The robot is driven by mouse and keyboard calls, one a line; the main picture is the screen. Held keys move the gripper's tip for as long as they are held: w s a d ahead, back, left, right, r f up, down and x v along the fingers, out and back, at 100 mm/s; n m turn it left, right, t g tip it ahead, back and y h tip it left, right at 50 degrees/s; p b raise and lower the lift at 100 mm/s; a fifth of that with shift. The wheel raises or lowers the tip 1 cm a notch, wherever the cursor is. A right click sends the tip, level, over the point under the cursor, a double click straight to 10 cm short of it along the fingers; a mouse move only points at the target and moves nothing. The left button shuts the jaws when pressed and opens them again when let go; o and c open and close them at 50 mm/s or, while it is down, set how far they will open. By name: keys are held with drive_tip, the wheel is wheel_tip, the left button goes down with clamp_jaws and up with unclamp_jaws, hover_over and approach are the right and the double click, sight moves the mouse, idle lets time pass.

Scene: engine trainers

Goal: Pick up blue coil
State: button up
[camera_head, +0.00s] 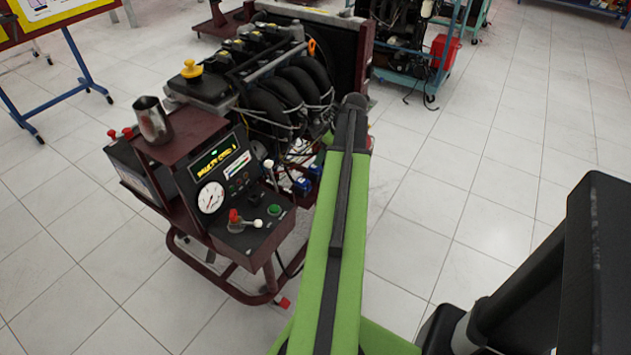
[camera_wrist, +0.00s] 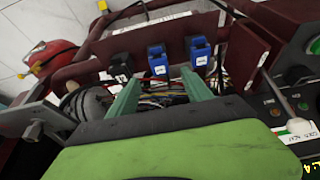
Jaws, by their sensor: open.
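Two blue coils sit side by side on the dark red frame in the wrist view, the left blue coil (camera_wrist: 157,60) and the right blue coil (camera_wrist: 198,53). Each has a small white label. A black coil (camera_wrist: 120,67) sits to their left. My gripper (camera_wrist: 160,77) is open and empty, its two green fingers pointing toward the coils. The left blue coil shows between and beyond the fingertips; the right one shows beyond the right finger. In the head view, a blue coil (camera_head: 302,184) shows low beside my green arm, which hides most of my gripper.
The engine trainer (camera_head: 285,90) has a control panel (camera_head: 232,180) with a gauge and knobs at its front. A metal cup (camera_head: 153,122) stands on its top. Wires lie below the coils.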

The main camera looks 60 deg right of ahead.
sight(317, 172)
drive_tip(key=b+x, duration=0.1)
drive_tip(key=x, duration=0.2)
drive_tip(key=shift+f, duration=0.15)
drive_tip(key=b+x, duration=0.5)
drive_tip(key=shift+d, duration=0.1)
clamp_jaws()
